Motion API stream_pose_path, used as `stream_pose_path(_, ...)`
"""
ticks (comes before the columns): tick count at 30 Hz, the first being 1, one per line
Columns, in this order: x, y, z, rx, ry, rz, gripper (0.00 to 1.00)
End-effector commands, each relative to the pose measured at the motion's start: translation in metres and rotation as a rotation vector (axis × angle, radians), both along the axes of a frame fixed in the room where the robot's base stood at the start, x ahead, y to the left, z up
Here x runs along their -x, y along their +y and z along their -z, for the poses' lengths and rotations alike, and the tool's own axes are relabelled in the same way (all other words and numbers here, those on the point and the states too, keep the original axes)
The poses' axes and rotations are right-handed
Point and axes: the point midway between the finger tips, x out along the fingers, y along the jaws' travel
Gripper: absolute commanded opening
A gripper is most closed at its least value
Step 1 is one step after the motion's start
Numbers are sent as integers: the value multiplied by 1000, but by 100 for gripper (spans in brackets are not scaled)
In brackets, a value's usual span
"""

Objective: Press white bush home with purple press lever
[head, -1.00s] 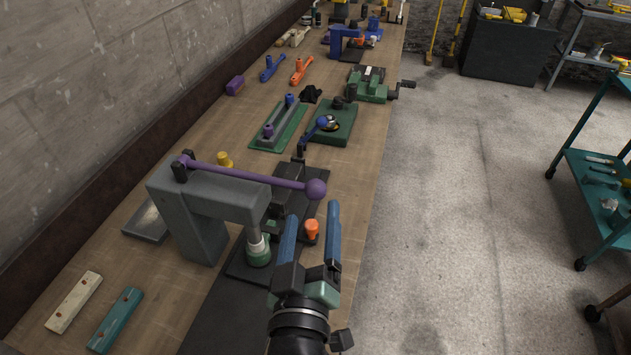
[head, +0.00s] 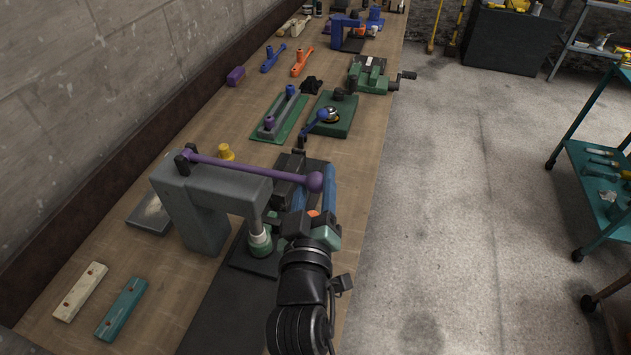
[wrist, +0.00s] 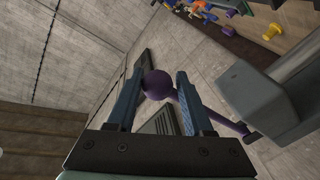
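The grey arbor press (head: 205,215) has a purple lever (head: 245,169) that runs out nearly level to a round purple knob (head: 315,181). Under its ram, a pale whitish ring, seemingly the white bush (head: 260,237), sits on a green part (head: 261,249); how deep it sits I cannot tell. My gripper (head: 315,194) is at the knob, with a blue finger on each side. In the wrist view the knob (wrist: 157,84) is between the two open fingers, close to the left one; whether they touch is unclear.
An orange-topped part (head: 313,213) is partly hidden behind my gripper. A yellow knob (head: 226,152) stands behind the lever. Cream (head: 80,291) and teal (head: 122,309) bars lie at the front left. A green fixture (head: 335,115) is further along the bench. Open floor lies to the right.

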Motion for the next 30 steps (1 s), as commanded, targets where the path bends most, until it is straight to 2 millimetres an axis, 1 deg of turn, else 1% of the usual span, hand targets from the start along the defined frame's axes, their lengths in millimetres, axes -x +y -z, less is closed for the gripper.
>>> stream_pose_path(1, 0, 0, -1, 0, -1, 0, 36)
stream_pose_path(7, 0, 0, -1, -1, -2, 0, 0)
stream_pose_path(30, 0, 3, -4, -6, -10, -7, 0)
